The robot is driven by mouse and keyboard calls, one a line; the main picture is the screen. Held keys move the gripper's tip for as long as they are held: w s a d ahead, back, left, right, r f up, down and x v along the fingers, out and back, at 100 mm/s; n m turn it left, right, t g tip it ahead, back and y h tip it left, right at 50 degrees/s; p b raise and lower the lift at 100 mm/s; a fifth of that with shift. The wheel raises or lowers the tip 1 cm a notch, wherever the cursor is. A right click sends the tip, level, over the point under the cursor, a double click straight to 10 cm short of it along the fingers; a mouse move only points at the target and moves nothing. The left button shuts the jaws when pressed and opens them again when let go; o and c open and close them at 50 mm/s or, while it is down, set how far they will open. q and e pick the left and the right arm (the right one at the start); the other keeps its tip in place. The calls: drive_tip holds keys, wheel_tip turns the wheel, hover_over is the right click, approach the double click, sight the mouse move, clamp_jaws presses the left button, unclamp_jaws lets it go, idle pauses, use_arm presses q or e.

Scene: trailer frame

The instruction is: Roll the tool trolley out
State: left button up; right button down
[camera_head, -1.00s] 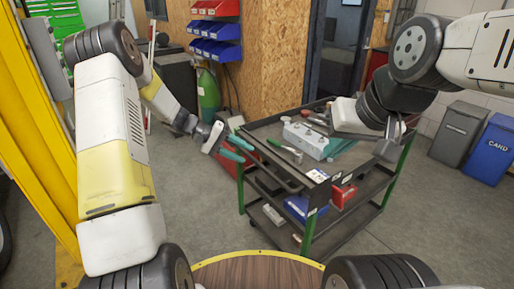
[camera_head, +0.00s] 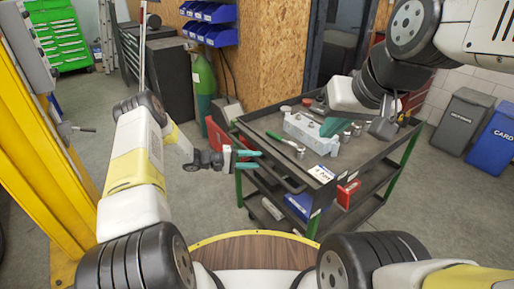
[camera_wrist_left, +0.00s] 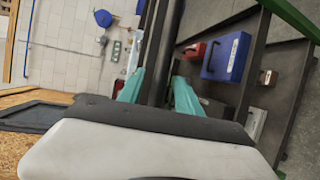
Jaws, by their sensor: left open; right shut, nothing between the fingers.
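The black tool trolley (camera_head: 352,156) with green legs stands in front of me in the head view, loaded with tools and a grey metal block (camera_head: 310,131). Its dark handle bar (camera_head: 284,178) runs along the near left side. My left gripper (camera_head: 248,159) is open at that handle, its teal fingers pointing right. In the left wrist view the dark bar (camera_wrist_left: 163,50) shows between the teal fingers; contact cannot be told. My right gripper (camera_head: 337,127) is shut and empty above the trolley top, partly hidden by its own wrist.
A yellow post (camera_head: 50,175) stands at the left. A red case (camera_head: 218,138) and green cylinder (camera_head: 204,85) are behind the trolley's left. A grey bin (camera_head: 463,122) and blue bin (camera_head: 496,140) stand at right. A round wooden top (camera_head: 250,247) is close in front. Open floor lies left.

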use_arm(q)
drive_tip(key=shift+x, duration=0.9)
clamp_jaws()
idle(0.8)
